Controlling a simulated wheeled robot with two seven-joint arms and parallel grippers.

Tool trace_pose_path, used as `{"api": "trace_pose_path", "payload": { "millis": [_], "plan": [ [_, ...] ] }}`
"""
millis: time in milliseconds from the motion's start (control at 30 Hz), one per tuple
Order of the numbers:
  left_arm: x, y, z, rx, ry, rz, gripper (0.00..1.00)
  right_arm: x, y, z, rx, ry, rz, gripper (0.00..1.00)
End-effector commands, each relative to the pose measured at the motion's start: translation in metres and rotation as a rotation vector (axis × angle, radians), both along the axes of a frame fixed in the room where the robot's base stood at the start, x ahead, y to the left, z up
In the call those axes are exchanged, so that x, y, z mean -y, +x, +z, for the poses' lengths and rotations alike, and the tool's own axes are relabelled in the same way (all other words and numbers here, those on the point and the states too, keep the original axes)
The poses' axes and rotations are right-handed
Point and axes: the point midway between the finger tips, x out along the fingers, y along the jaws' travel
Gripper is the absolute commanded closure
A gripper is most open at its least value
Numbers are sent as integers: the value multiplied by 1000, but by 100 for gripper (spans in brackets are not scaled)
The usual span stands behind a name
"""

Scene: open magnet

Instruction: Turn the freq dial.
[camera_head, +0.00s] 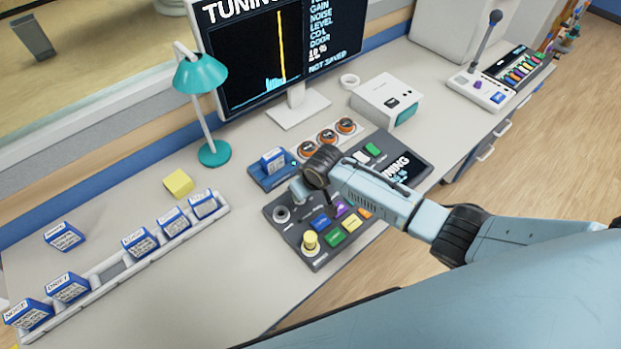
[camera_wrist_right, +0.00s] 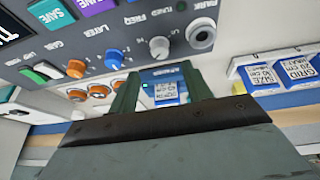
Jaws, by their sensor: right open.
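The freq dial (camera_wrist_right: 159,47) is a small pale grey knob with a pointer line, on the dark console (camera_wrist_right: 225,12) beside the "FREQ" label. In the head view the console (camera_head: 318,262) lies on the desk, and my gripper and arm hide the freq dial. My right gripper (camera_head: 299,188) is over the console's back edge. In the right wrist view its two green fingers (camera_wrist_right: 160,88) are apart with nothing gripped. The freq dial appears just beyond the fingertips, apart from them. My left gripper is not in view.
A blue knob (camera_wrist_right: 115,61) and orange knob (camera_wrist_right: 75,68) sit beside the freq dial; a round park socket (camera_wrist_right: 201,35) is on its other side. A blue stand with a card (camera_head: 273,160) is behind the console. A teal lamp (camera_head: 214,152) and card rail (camera_head: 112,270) stand left.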

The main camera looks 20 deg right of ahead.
Motion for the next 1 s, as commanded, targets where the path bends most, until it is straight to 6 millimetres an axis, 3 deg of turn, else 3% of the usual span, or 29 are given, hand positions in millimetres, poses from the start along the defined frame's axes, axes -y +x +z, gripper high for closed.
{"api": "trace_pose_path", "payload": {
  "millis": [200, 400, 1000],
  "plan": [
    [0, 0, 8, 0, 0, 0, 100, 3, -13, 32, 1, 0, 1, 51],
    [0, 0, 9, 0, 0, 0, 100, 5, -19, 48, 0, 0, -1, 51],
    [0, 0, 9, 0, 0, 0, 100, 5, -21, 51, 0, 0, 0, 51]
  ]
}}
